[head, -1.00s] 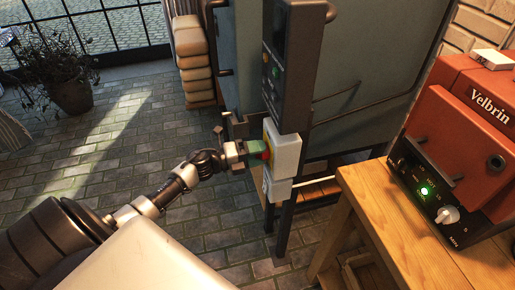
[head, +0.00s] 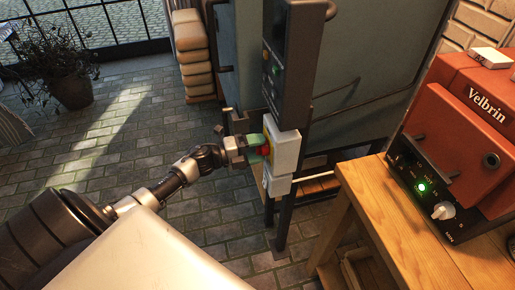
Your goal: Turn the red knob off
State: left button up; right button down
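The red knob (head: 264,150) sits on a yellow plate on the side of a white switch box (head: 284,149), which is fixed to a dark post. My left gripper (head: 258,146) reaches in from the left. Its green-tipped fingers are at the knob, with the red showing beside and between them. The fingers look apart around the knob; whether they press on it is too small to tell. My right gripper is not in view.
A dark control panel (head: 289,65) stands above the switch box on the post. A wooden table (head: 365,190) at the right holds an orange Velbrin machine (head: 475,120) with a lit green light. Stacked sacks (head: 193,55) stand behind. The paved floor (head: 130,130) at left is clear.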

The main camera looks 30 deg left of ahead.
pick_arm(q)
jog(key=shift+o, duration=0.9)
jog(key=b+v, duration=0.1)
jog(key=v, duration=1)
jog(key=shift+b, duration=0.3)
